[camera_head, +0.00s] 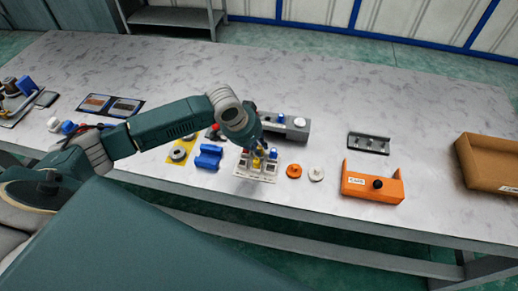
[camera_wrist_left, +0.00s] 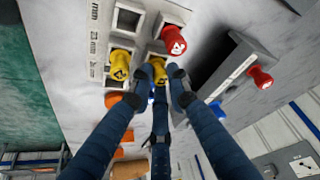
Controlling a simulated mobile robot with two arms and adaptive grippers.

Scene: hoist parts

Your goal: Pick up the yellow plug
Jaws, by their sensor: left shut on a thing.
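A white tray (camera_head: 243,174) with square sockets sits near the front middle of the table; its sockets also show in the wrist view (camera_wrist_left: 128,18). My left gripper (camera_head: 262,156) reaches down over the tray. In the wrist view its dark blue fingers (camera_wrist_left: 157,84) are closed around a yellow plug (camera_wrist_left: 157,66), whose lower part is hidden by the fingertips. I cannot tell whether this plug is clear of the tray. A second yellow plug (camera_wrist_left: 121,62) stands beside it in the tray, and a red plug (camera_wrist_left: 173,40) is close by. My right gripper is not in view.
A grey box (camera_head: 294,128) with knobs stands behind the tray. Blue parts (camera_head: 208,157) lie left, orange (camera_head: 294,171) and white discs (camera_head: 316,174) right. An orange bracket (camera_head: 372,187), a dark rack (camera_head: 369,143) and a cardboard box (camera_head: 490,160) are farther right. The back right tabletop is free.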

